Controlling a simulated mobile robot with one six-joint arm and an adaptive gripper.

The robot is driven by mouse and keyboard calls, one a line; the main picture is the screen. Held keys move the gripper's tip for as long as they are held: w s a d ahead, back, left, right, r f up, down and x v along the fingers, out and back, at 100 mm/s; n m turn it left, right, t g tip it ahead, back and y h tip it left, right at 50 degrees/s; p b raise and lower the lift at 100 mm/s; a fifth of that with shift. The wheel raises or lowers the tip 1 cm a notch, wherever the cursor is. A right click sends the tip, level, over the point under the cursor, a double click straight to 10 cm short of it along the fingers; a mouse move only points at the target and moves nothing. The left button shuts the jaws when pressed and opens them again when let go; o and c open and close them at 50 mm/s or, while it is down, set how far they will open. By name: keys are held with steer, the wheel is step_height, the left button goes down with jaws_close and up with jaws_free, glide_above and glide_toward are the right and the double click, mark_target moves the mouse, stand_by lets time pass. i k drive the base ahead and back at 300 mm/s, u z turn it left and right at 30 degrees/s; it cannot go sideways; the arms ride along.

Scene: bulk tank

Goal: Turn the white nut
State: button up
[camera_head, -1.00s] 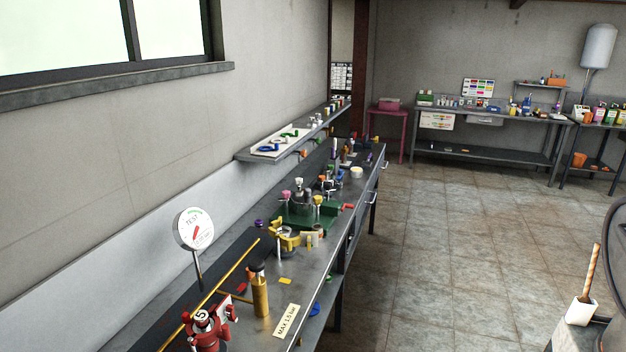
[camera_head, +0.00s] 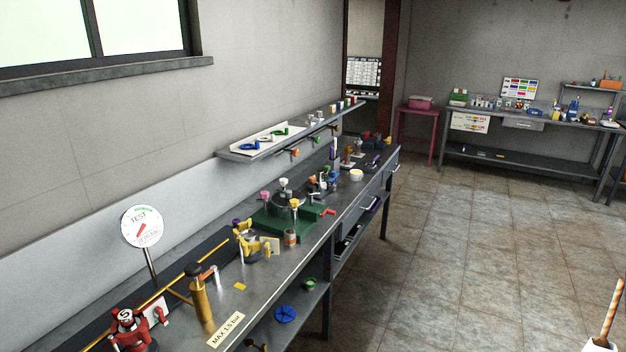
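A small white-topped part (camera_head: 284,183) stands upright at the back of a green fixture (camera_head: 277,233) on the long metal workbench. It looks like the white nut, but it is too small to make out its shape. A pink-topped part (camera_head: 265,196) stands to its left and a yellow-topped part (camera_head: 294,204) to its right, around a dark round body (camera_head: 284,200). A red handle (camera_head: 328,212) sticks out at the fixture's right.
Nearer on the bench are a round TEST gauge (camera_head: 142,227), a yellow pump (camera_head: 201,305), a red device (camera_head: 132,328) and a yellow clamp (camera_head: 245,241). A wall shelf (camera_head: 239,154) overhangs behind.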

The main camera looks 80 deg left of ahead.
mark_target(283, 182)
steer(key=u, duration=0.15)
steer(key=i, duration=1.1)
steer(key=u, duration=3.75)
